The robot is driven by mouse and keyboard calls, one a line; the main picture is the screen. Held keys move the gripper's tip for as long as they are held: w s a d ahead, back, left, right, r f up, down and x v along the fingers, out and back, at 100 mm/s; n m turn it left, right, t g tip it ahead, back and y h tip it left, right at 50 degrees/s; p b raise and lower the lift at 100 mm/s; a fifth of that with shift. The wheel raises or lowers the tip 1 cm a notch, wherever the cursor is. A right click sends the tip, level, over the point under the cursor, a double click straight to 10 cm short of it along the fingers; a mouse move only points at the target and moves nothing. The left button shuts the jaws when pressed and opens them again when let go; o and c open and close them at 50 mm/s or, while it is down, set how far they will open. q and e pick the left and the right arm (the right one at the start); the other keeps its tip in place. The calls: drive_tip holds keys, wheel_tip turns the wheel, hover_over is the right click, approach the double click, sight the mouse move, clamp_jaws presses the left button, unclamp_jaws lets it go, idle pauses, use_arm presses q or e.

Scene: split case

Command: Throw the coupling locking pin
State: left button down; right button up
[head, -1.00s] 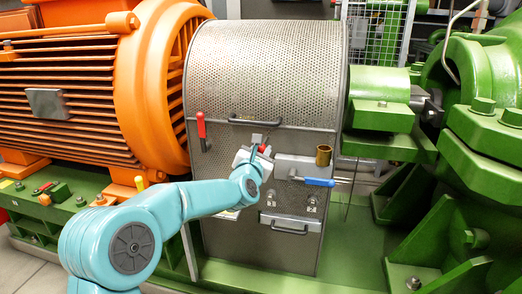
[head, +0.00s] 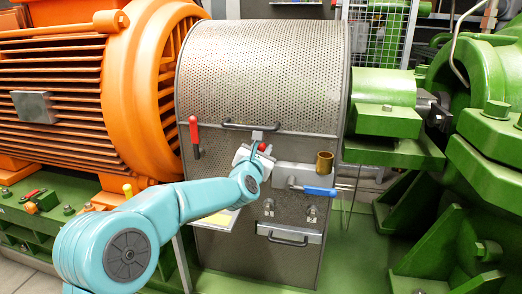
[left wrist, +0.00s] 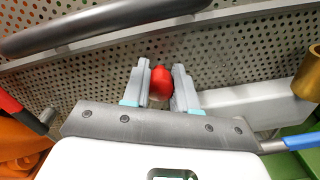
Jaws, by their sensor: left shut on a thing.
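The locking pin shows as a red knob (head: 262,147) on the front of the perforated grey coupling guard (head: 262,75), just below the guard's upper handle. In the left wrist view the red knob (left wrist: 160,82) sits between the two grey fingers. My left gripper (left wrist: 161,68) is shut on it, with a finger on each side. In the head view my left gripper (head: 252,153) reaches the guard from the lower left, and my wrist hides part of the panel. The pin's shank is hidden. My right gripper is not in view.
A red-handled lever (head: 194,135) stands left of the pin. A blue-handled lever (head: 320,191) and a brass cup (head: 324,162) stick out to the right. The orange motor (head: 140,90) is at left, green machinery (head: 490,130) at right. A lower handle (head: 288,240) is below.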

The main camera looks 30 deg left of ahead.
use_arm(q)
drive_tip(key=shift+r, duration=0.45)
drive_tip(key=c, duration=0.9)
unclamp_jaws()
drive_tip(key=shift+w+f, duration=0.1)
drive_tip(key=shift+d, duration=0.1)
drive_tip(key=shift+f, duration=0.1)
drive_tip(key=shift+s+f, duration=0.1)
drive_tip(key=shift+s, duration=0.1)
drive_tip(key=shift+s+d, duration=0.1)
drive_tip(key=shift+s, duration=0.15)
drive_tip(key=v, duration=1.5)
drive_tip(key=shift+s+d, duration=0.1)
drive_tip(key=shift+s, duration=0.25)
